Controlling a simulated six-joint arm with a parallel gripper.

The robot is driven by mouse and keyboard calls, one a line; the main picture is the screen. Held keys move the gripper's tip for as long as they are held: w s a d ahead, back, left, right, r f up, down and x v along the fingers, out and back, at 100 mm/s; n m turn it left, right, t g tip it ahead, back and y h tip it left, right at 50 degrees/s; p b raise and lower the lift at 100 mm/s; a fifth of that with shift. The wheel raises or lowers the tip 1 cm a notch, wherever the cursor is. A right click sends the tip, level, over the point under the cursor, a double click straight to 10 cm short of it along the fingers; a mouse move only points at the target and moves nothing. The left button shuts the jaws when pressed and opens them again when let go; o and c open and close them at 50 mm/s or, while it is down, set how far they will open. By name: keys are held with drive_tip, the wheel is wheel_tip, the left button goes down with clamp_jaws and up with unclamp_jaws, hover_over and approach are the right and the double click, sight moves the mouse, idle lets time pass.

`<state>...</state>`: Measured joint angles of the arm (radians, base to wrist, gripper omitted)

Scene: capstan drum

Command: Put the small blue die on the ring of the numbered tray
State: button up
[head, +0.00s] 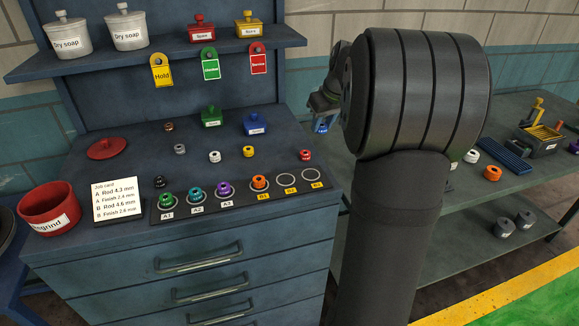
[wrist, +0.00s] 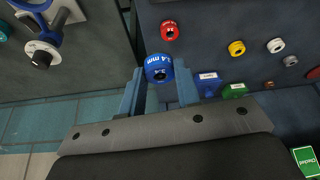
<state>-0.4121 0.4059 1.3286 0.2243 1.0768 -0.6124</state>
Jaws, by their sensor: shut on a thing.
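A small blue die (wrist: 158,68), marked 3.4 mm, sits between the two blue fingers of my gripper (wrist: 157,78) in the wrist view. In the head view my gripper (head: 323,112) is partly hidden behind my arm, and the die (head: 321,126) shows as a blue patch at its tip, raised above the right edge of the bench. The numbered tray (head: 240,203) lies on the bench front. Green, teal, purple and orange dies stand on its rings, from A1 across to the first yellow-labelled place. The two rightmost rings, a middle ring (head: 286,181) and an end ring (head: 310,174), are empty.
Loose dies lie behind the tray, including a red one (head: 305,155), a yellow one (head: 249,151) and a white one (head: 215,156). Lidded green (head: 212,119) and blue (head: 257,126) boxes stand behind. A job card (head: 118,200) and red Regrind bowl (head: 49,210) are left.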

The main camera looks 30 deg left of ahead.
drive_tip(key=s+d, duration=0.6)
drive_tip(key=s, duration=0.4)
hover_over(284, 178)
drive_tip(key=d, duration=0.1)
drive_tip(key=f, duration=0.7)
drive_tip(key=shift+s+d, duration=0.15)
drive_tip(key=shift+s, duration=0.25)
drive_tip(key=shift+f, duration=1.95)
drive_tip(key=o, duration=1.1)
drive_tip(key=shift+f, duration=0.15)
drive_tip(key=shift+c, duration=0.2)
drive_tip(key=v, duration=1.2)
